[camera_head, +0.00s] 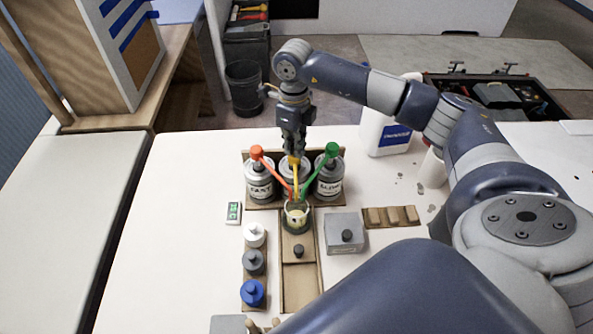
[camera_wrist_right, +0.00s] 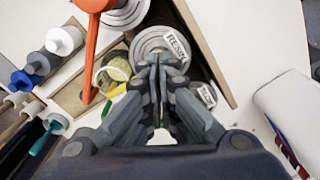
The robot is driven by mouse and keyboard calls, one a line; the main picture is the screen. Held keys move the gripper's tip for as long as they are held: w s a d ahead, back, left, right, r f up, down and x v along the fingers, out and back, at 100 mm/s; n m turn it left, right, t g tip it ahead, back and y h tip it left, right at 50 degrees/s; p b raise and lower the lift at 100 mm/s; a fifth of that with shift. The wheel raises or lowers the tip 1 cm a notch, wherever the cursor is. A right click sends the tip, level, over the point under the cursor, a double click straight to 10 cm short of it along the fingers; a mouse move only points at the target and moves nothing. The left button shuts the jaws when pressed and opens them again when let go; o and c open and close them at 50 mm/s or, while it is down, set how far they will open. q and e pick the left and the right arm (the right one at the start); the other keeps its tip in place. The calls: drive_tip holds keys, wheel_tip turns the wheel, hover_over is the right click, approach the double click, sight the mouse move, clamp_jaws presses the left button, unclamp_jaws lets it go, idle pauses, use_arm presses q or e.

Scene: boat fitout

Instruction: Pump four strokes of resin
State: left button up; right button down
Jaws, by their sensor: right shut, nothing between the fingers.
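Three grey cans stand in a row in a wooden rack, each with a coloured pump. The middle can (camera_wrist_right: 152,42) is labelled RESIN and carries the yellow pump (camera_head: 294,162). Its head sits lower in the picture than the red pump (camera_head: 257,152) and the green pump (camera_head: 332,148). My right gripper (camera_head: 294,153) is shut and empty, pointing down right over the yellow pump head; I cannot tell whether it touches. The yellow spout leads to a clear cup (camera_head: 296,218) holding some pale yellow contents, also seen in the wrist view (camera_wrist_right: 112,72). My left gripper is out of view.
A small green-lit display (camera_head: 233,213) lies left of the rack. White, grey and blue capped bottles (camera_head: 253,262) line a holder in front. A grey box (camera_head: 346,234) and a wooden block tray (camera_head: 391,216) lie right. A white jug (camera_head: 385,133) stands behind. The left tabletop is clear.

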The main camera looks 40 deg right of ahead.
drive_tip(key=shift+s, duration=0.1)
drive_tip(key=shift+r+p, duration=1.35)
drive_tip(key=shift+r, duration=0.85)
drive_tip(key=shift+f, duration=0.25)
drive_tip(key=shift+f+b, duration=1.8)
drive_tip(key=shift+f, duration=0.3)
drive_tip(key=shift+r, duration=0.2)
drive_tip(key=shift+r+p, duration=1.45)
drive_tip(key=shift+r, duration=0.65)
drive_tip(key=shift+r, duration=0.15)
